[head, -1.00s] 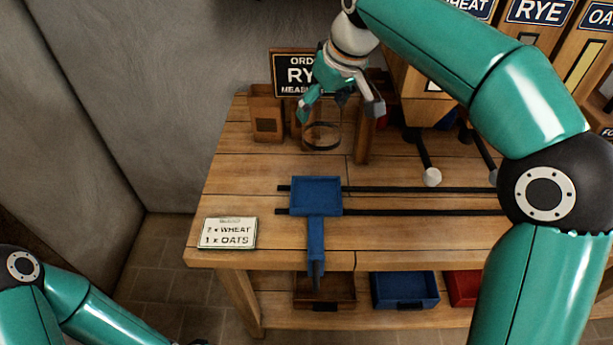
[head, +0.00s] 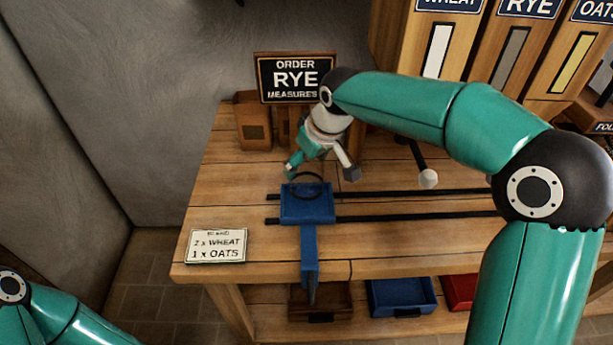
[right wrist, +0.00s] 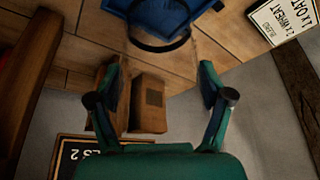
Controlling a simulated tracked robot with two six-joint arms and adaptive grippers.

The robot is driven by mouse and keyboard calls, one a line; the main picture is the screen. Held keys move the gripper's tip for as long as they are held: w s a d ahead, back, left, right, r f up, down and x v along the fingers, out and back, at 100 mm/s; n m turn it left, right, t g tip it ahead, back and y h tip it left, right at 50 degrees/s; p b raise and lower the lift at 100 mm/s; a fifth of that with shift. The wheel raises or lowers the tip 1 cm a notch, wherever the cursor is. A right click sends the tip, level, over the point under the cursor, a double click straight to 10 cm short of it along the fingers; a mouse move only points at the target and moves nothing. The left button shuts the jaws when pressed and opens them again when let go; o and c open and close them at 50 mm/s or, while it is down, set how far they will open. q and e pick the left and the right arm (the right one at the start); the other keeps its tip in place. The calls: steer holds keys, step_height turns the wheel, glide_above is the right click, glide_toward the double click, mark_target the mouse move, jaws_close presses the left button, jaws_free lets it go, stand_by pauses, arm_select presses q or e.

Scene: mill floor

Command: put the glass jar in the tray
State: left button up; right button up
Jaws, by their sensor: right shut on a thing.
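The clear glass jar (head: 308,184) shows mostly by its dark ring, and its see-through walls are hard to make out. My right gripper (head: 321,171) is shut on the jar, with one finger on each side. In the head view the jar overlaps the shallow blue tray (head: 325,211). Whether it touches the tray floor or hangs just above it, I cannot tell. In the right wrist view the jar's dark ring (right wrist: 160,47) shows beyond the fingers, against the blue tray (right wrist: 190,10). My left gripper is out of view.
The tray sits across two dark rails (head: 410,193) on the wooden bench (head: 225,173). A wooden box (head: 253,122) and the order sign (head: 295,78) stand behind. A white-knobbed lever (head: 428,179) is to the right. A card (head: 217,246) lies front left.

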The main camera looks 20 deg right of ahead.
steer(key=shift+f, duration=2.15)
steer(key=o, duration=1.3)
steer(key=shift+f, duration=0.1)
steer(key=v, duration=1.2)
steer(key=shift+s, duration=0.15)
